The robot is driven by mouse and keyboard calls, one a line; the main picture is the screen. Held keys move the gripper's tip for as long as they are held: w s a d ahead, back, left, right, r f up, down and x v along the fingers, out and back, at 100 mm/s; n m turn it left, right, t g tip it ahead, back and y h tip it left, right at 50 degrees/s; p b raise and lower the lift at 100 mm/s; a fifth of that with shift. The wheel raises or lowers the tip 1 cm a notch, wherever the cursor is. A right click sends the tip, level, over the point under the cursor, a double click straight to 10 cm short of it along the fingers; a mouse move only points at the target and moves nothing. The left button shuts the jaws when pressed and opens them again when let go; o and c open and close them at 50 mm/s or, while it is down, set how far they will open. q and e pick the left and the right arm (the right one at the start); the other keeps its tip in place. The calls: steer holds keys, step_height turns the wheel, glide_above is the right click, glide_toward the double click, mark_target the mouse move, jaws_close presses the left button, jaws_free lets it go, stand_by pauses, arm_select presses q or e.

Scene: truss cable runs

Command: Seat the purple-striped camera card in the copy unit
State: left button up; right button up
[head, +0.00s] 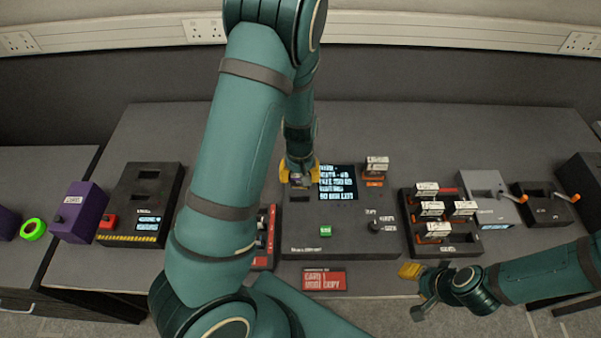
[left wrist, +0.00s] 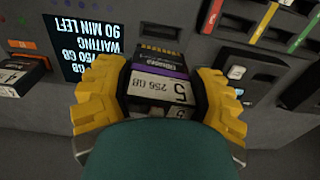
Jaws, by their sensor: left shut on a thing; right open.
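The purple-striped camera card (left wrist: 160,85) is dark, with a white label reading 5 and 256 GB and gold contacts at its far end. My left gripper (left wrist: 160,105) is shut on it, yellow fingers on both sides. In the head view my left gripper (head: 300,176) is at the upper left of the copy unit (head: 340,244), left of its lit screen (head: 338,183). The card is over the unit's face; I cannot tell whether it touches a slot. Another slot shows below the gripper. My right gripper (head: 419,290) is open and empty at the bench's front right.
A tray (head: 447,247) of several white-labelled cards stands right of the unit. Another card (head: 375,170) stands at the unit's upper right. A red sign (head: 324,280) lies in front. Grey and black lever boxes stand right; a black box (head: 141,200) and purple box (head: 80,212) left.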

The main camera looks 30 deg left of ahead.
mark_target(299, 187)
arm_select(q)
steer(key=shift+a+f+b, duration=0.1)
steer(key=shift+f+b, duration=0.45)
steer(key=shift+f, duration=0.5)
step_height(299, 187, down, 4)
steer(key=b, duration=0.3)
arm_select(e)
step_height(299, 187, down, 4)
steer(key=shift+a+f, duration=0.1)
steer(key=shift+f, duration=0.15)
steer(key=shift+r, duration=0.1)
arm_select(q)
steer(key=shift+n, duration=0.9)
arm_select(e)
steer(key=shift+r, duration=0.25)
arm_select(q)
steer(key=shift+f+b, duration=0.95)
steer(key=shift+f, duration=0.75)
steer(key=shift+c, duration=0.2)
arm_select(e)
steer(key=shift+f, duration=1.15)
arm_select(q)
steer(key=o, duration=1.4)
steer(key=shift+o, duration=0.2)
